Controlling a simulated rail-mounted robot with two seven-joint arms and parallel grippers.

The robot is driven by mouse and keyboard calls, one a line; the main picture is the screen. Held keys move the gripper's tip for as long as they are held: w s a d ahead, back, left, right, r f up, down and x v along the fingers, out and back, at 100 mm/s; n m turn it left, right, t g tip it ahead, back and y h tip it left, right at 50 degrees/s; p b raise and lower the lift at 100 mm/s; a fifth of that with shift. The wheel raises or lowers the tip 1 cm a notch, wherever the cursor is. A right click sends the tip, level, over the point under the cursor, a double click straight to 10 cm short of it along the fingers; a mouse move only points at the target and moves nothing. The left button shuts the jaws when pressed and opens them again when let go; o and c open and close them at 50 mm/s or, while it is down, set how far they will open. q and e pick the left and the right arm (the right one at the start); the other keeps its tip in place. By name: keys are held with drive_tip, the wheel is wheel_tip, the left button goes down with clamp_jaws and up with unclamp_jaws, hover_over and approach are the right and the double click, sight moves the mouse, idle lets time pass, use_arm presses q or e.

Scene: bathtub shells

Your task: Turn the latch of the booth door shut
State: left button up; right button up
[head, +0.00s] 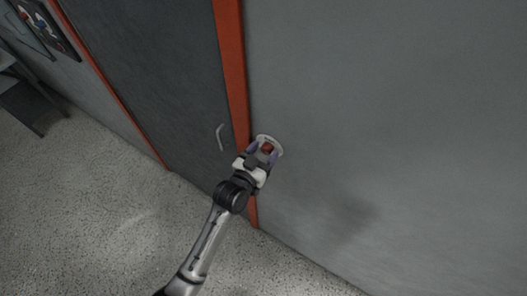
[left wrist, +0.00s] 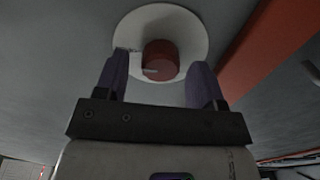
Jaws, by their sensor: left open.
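The latch looks like a red knob (left wrist: 161,60) on a round white plate (left wrist: 190,30), set on the grey wall beside the door frame. In the head view the white plate (head: 277,145) and red knob (head: 267,147) are partly covered by my left gripper (head: 264,152). In the left wrist view my left gripper (left wrist: 161,70) is open, with one dark finger on each side of the knob. I cannot tell whether the fingers touch it. The dark grey door (head: 160,75) appears closed in its orange frame (head: 231,70). My right gripper is not in view.
A curved door handle (head: 220,137) stands out on the door, left of my left gripper. The grey wall (head: 400,110) to the right is bare. The speckled floor (head: 110,220) is clear in front of the door. A dark bench-like object (head: 30,100) stands at the far left.

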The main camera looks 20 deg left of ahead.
use_arm(q)
drive_tip(key=shift+c, duration=0.2)
drive_tip(key=c, duration=0.9)
drive_tip(key=shift+r+n+p, duration=0.15)
drive_tip(key=shift+n+p, duration=1.1)
drive_tip(key=shift+n, duration=0.25)
drive_tip(key=n+p, duration=0.1)
drive_tip(key=n, duration=0.1)
drive_tip(key=shift+n, duration=0.4)
drive_tip(key=n+p, duration=0.1)
drive_tip(key=n, duration=0.1)
drive_tip(key=shift+a+n+p, duration=0.1)
drive_tip(key=shift+n+p, duration=0.2)
drive_tip(key=n, duration=0.1)
drive_tip(key=n+p, duration=0.1)
drive_tip(key=n, duration=0.1)
drive_tip(key=shift+f+n, duration=0.2)
drive_tip(key=shift+n, duration=0.1)
drive_tip(key=n, duration=0.3)
drive_tip(key=shift+f, duration=0.1)
drive_tip(key=shift+n+p, duration=0.4)
drive_tip(key=shift+n, duration=0.9)
drive_tip(key=shift+f+n, duration=0.1)
drive_tip(key=shift+n, duration=0.2)
